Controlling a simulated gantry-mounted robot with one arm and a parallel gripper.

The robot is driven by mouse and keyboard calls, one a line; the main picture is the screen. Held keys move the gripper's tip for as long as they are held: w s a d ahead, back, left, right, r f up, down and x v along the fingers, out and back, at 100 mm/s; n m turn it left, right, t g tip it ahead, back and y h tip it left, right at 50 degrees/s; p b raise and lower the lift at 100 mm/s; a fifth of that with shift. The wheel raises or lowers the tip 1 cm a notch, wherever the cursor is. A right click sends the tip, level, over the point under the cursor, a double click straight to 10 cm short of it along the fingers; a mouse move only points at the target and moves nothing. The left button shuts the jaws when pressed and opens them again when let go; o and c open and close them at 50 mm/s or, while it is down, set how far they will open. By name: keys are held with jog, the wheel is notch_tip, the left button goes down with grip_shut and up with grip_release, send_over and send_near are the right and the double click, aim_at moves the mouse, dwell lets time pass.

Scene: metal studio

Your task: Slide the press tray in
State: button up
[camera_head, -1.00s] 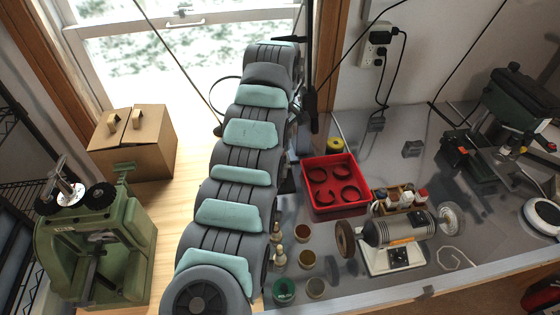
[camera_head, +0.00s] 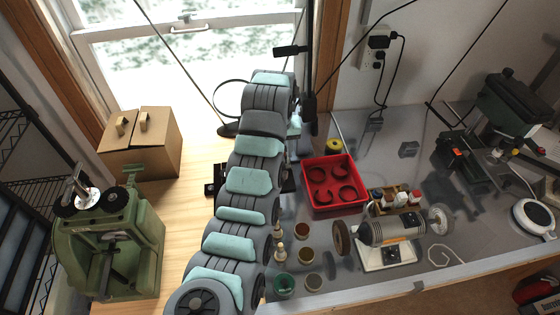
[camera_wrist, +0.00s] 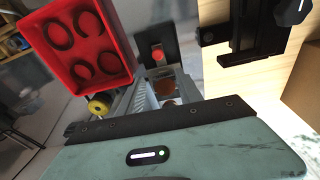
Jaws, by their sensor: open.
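My gripper (camera_wrist: 164,88) shows past its teal housing in the wrist view, with grey fingers apart. It points down at a black block with a red knob (camera_wrist: 157,54). A clear part with a reddish-brown round patch (camera_wrist: 168,88) shows between the fingers; I cannot tell if it is touched. A black bracket-like part (camera_wrist: 240,45) lies on the wood to the right, and its edge shows left of my arm in the head view (camera_head: 213,186). I cannot tell which part is the press tray. In the head view my arm hides the gripper and most of this spot.
A red tray with black rings (camera_head: 362,204) and a yellow roll (camera_head: 334,146) stand right of my arm. A green machine (camera_head: 150,235) and cardboard box (camera_head: 160,160) stand left. Small jars, figures and a bench grinder (camera_head: 385,230) are at the front. Dark poles stand near my arm's far end.

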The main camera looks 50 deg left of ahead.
jog(key=s+d+r+m+t+p, duration=0.2)
jog(key=s+m+t+p, duration=0.1)
jog(key=s+m+p, duration=0.4)
jog(key=shift+m, duration=0.8)
jog(key=shift+w+r+b+x, duration=0.15)
jog(key=shift+w+b+x, duration=0.2)
jog(key=shift+x, duration=1.6)
jog(key=shift+w+r+b+x, duration=0.1)
jog(key=shift+w+b+x, duration=0.25)
jog(key=shift+x, duration=1.55)
jog(key=shift+w+r+b+x, duration=0.15)
jog(key=shift+w+b+x, duration=0.2)
jog(key=shift+x, duration=1.6)
jog(key=shift+s, duration=0.1)
grip_shut()
